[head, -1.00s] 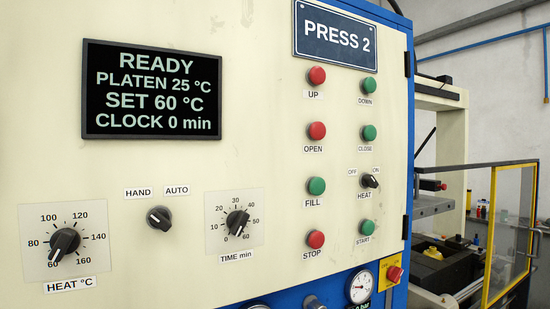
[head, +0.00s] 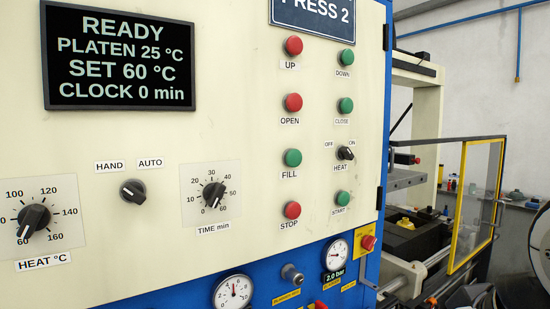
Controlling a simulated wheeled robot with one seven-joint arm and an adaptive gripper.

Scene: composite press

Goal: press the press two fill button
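The press two panel (head: 150,230) is cream with a blue frame and fills the left and middle of the head view. The fill button (head: 292,158) is round and green, above a label reading FILL. It sits between the red OPEN button (head: 293,103) above and the red STOP button (head: 292,210) below. The dark sign (head: 313,10) reads PRESS 2, its top cut off. The display (head: 120,58) reads READY, PLATEN 25 °C, SET 60 °C, CLOCK 0 min. My gripper does not show clearly; dark shapes at the lower right edge are too cropped to identify.
Green DOWN (head: 346,57), CLOSE (head: 345,105) and START (head: 342,198) buttons and the HEAT switch (head: 346,153) form the right column. Gauges (head: 233,292) and a red knob (head: 368,242) sit below. A yellow-framed guard (head: 475,205) stands at the right.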

